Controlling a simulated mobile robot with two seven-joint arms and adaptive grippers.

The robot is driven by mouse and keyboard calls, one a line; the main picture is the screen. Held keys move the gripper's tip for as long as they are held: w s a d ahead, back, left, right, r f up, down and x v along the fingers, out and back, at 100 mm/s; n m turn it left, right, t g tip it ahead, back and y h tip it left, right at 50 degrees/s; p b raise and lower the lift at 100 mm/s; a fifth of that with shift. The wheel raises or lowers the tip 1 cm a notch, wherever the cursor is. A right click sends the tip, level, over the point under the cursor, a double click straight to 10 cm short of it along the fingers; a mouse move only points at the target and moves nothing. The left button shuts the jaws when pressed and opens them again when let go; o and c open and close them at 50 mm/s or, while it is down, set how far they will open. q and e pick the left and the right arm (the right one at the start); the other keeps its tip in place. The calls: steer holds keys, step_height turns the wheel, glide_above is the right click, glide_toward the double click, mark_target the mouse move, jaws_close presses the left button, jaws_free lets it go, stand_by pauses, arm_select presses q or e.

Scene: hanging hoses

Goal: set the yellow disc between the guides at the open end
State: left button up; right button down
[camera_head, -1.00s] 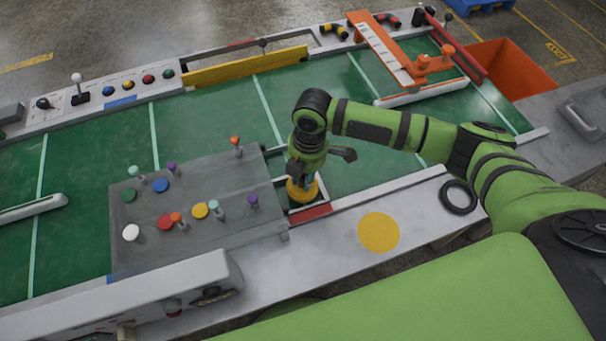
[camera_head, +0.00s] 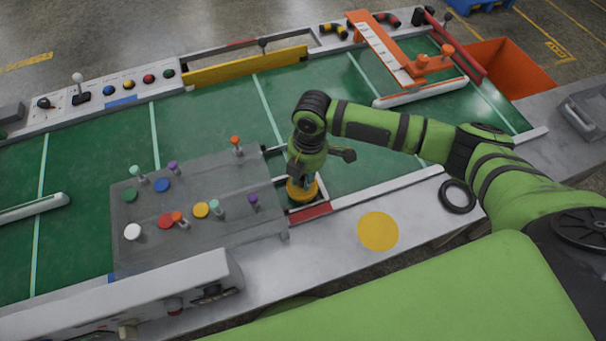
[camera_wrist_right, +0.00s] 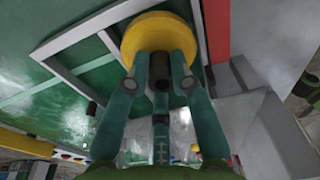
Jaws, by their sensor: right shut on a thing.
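My right gripper (camera_head: 302,176) is shut on the yellow disc (camera_head: 302,190), pointing down at the right end of the grey board. In the right wrist view the gripper's fingers (camera_wrist_right: 160,68) meet the yellow disc (camera_wrist_right: 150,27). Pale guide rails (camera_wrist_right: 70,37) run beside and below the disc there. In the head view the guides are largely hidden by the gripper and disc; a rail (camera_head: 322,188) shows at right. I cannot tell whether the disc touches the surface under it. My left gripper is not in view.
The grey board (camera_head: 150,255) carries several coloured discs and upright pegs, just left of my right gripper. A flat yellow circle (camera_head: 378,232) lies on the grey front ledge, with a black ring (camera_head: 457,196) to its right. Green surface (camera_head: 215,120) behind is clear.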

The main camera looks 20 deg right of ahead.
steer(key=shift+f+b, duration=0.6)
steer(key=shift+f, duration=0.5)
steer(key=c, duration=1)
jaws_free()
steer(key=shift+r, duration=0.1)
step_height(320, 180, up, 12)
steer(key=d, duration=0.1)
steer(key=shift+w, duration=0.2)
steer(key=shift+d, duration=0.1)
